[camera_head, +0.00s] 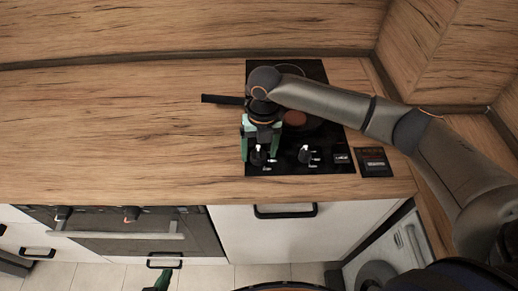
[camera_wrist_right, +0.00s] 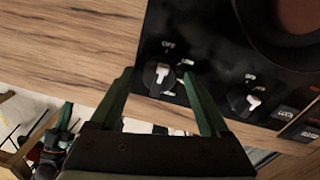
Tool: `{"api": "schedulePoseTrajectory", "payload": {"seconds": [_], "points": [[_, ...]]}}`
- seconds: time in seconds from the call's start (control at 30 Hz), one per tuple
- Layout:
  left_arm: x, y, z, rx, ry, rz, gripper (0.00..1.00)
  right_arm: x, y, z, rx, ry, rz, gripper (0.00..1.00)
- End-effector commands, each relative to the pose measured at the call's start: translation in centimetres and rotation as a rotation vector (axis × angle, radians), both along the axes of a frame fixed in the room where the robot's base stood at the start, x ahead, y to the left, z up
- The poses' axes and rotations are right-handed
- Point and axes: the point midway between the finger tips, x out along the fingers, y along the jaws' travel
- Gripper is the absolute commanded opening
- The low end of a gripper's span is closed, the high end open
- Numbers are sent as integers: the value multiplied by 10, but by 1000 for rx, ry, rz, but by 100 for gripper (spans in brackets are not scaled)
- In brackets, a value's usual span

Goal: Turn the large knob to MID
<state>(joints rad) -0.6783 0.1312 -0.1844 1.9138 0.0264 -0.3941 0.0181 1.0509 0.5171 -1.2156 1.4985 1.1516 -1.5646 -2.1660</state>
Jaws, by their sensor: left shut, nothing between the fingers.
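The black cooktop (camera_head: 328,165) carries two black knobs with pale pointers near its front edge. The left knob (camera_head: 257,157) is under my right gripper (camera_head: 260,150); it also shows in the right wrist view (camera_wrist_right: 159,79). The right knob (camera_head: 305,155) stands clear of the gripper and also shows in the wrist view (camera_wrist_right: 245,101). The left one looks slightly larger. My right gripper is open, its green fingers on either side of the left knob; contact cannot be told. My left gripper (camera_head: 160,281) is shut and empty, low in front of the cabinets.
A small dark panel (camera_head: 374,162) lies right of the cooktop. A reddish round hob plate (camera_head: 295,118) is behind the knobs, partly covered by my arm. The wooden counter (camera_head: 120,120) left of the cooktop is clear. An oven (camera_head: 130,232) with knobs is below left.

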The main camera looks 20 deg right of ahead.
Motion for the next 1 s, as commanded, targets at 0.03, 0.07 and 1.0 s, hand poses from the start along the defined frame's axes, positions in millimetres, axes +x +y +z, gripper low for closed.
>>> {"api": "schedulePoseTrajectory", "payload": {"seconds": [0.03, 0.07, 1.0], "points": [[0, 0, 0, 0, -1, 0, 0, 0, 0, 0, 0, 0, 0, 73], [0, 0, 0, 0, -1, 0, 0, 0, 0, 0, 0, 0, 0, 69], [0, 0, 1, 0, -1, 0, 0, 0, 0, 1, 0, -1, -40, 0]]}}
